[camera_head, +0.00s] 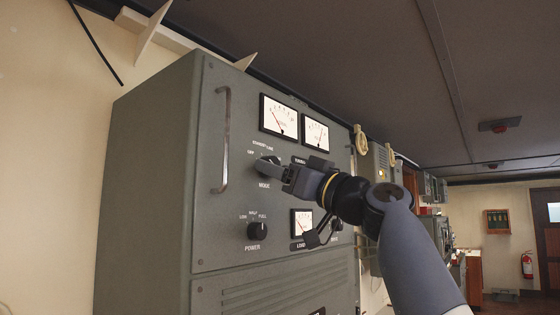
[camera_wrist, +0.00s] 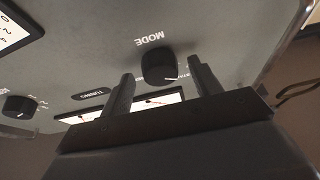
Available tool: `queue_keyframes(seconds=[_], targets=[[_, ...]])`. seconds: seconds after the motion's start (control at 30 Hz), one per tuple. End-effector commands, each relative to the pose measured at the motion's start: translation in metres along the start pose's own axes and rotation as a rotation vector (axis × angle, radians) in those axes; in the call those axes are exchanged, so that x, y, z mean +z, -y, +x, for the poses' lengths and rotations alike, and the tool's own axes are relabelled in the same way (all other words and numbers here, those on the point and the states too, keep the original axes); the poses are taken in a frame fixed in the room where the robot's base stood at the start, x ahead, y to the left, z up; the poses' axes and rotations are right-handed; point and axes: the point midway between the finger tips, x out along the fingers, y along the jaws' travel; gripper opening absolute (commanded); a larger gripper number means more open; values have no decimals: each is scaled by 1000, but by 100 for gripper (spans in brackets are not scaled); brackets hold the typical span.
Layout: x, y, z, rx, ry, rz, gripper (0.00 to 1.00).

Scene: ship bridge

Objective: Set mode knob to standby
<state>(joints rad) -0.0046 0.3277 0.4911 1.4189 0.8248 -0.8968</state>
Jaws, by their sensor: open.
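The black mode knob (camera_head: 268,165) is on the upper left of the grey cabinet's front, above its MODE label. My gripper (camera_head: 276,171) is right at it in the head view and covers part of it. In the wrist view the mode knob (camera_wrist: 160,68) shows upside down, with a white pointer line on its lower right. My gripper (camera_wrist: 163,82) is open there, with one finger to each side of the knob in the picture. The fingers are not closed on it. Whether they touch it, I cannot tell. The STANDBY label (camera_head: 260,143) is above the knob.
The power knob (camera_head: 258,230) is below on the grey cabinet (camera_head: 225,270). A vertical handle (camera_head: 222,140) stands out left of the mode knob. Two meters (camera_head: 279,117) are above right. In the wrist view another black knob (camera_wrist: 18,106) is at the left.

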Motion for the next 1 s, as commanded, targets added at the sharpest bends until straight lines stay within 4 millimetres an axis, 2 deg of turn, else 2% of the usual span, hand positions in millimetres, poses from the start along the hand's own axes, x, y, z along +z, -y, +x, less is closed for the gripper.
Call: queue_keyframes(seconds=[0.33, 0.87, 1.0], targets=[[0, 0, 3, 0, 0, 0, 59], [0, 0, 3, 0, 0, 0, 16], [0, 0, 3, 2, 0, 5, 16]])
